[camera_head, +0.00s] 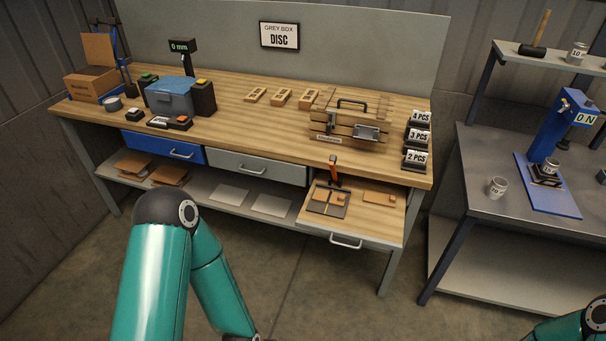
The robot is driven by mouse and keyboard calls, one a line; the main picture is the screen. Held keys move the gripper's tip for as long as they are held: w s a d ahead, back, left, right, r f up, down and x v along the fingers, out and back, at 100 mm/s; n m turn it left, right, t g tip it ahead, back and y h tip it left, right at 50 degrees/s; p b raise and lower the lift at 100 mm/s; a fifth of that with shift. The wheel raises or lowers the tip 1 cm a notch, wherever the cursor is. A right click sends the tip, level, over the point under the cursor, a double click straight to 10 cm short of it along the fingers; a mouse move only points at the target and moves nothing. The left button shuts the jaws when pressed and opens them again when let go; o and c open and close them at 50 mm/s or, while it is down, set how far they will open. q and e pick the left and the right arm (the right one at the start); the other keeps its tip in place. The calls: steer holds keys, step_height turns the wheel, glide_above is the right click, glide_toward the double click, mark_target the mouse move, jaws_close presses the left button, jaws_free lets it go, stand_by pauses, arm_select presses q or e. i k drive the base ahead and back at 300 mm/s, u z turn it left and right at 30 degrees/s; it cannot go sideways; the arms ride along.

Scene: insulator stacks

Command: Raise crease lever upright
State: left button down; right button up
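A small lever (334,171) with an orange-red grip stands up, roughly upright, at the back of a pulled-out wooden drawer board (375,225). It rises from a dark plate (326,201) with small tan pieces on it; its exact tilt is too small to tell. My teal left arm rises in the lower left and bends back down out of the bottom edge. Part of my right arm shows in the bottom right corner. Neither gripper is in view.
A wooden press-like fixture (348,120) stands on the bench above the drawer. A blue box (170,96) and several small tan blocks (282,98) are on the bench. A blue drawer (163,147) is shut. A steel table (480,185) stands at right.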

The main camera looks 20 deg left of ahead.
mark_target(332, 159)
steer(key=z, duration=0.05)
steer(key=i, duration=1)
steer(key=u, duration=0.1)
